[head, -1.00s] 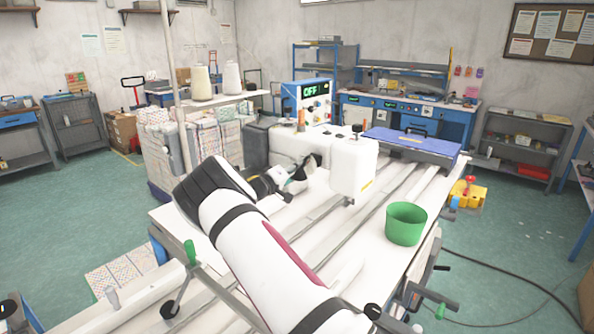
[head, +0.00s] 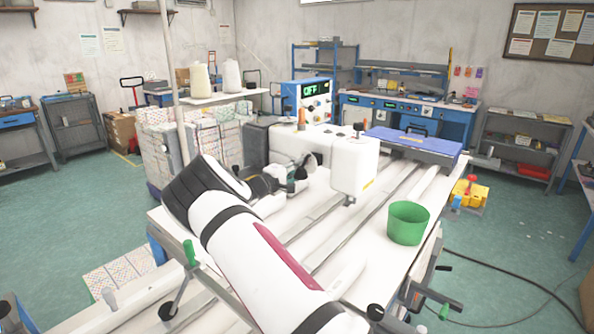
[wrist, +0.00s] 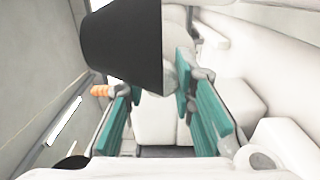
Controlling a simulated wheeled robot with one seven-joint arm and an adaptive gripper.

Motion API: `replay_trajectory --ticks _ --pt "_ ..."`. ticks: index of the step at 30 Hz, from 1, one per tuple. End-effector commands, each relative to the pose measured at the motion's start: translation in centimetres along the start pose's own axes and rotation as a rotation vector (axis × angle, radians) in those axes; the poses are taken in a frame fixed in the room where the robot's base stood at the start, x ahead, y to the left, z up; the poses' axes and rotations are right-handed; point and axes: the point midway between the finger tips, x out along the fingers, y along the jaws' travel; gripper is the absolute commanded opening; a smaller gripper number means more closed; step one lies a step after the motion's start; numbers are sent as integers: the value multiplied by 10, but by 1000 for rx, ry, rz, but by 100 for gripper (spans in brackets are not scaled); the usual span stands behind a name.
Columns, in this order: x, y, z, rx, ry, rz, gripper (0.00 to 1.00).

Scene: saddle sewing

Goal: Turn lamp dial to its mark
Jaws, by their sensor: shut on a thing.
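My gripper (wrist: 160,86) has teal fingers, and in the wrist view they close around a small grey piece (wrist: 169,80) at the base of a black cone-shaped shade (wrist: 122,45). I take this piece for the lamp dial; it is mostly hidden by the fingers and shade, and I cannot make out its mark. In the head view my gripper (head: 296,183) is low in front of the white sewing machine (head: 355,165), beside the dark lamp head (head: 317,159).
A green cup (head: 408,223) stands on the white table at the right. A blue case (head: 415,144) lies behind it. A control box (head: 312,100) reading OFF stands behind the machine. The machine body is close on the right in the wrist view.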

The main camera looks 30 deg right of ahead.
Motion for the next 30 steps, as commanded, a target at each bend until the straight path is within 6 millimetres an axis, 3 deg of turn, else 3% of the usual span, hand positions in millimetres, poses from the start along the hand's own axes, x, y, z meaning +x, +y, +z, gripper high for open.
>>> replay_trajectory --ticks 15,30 --pt "-1 -3 -1 -376 4 -3 0" --pt "-2 -2 -1 -470 4 -3 0"
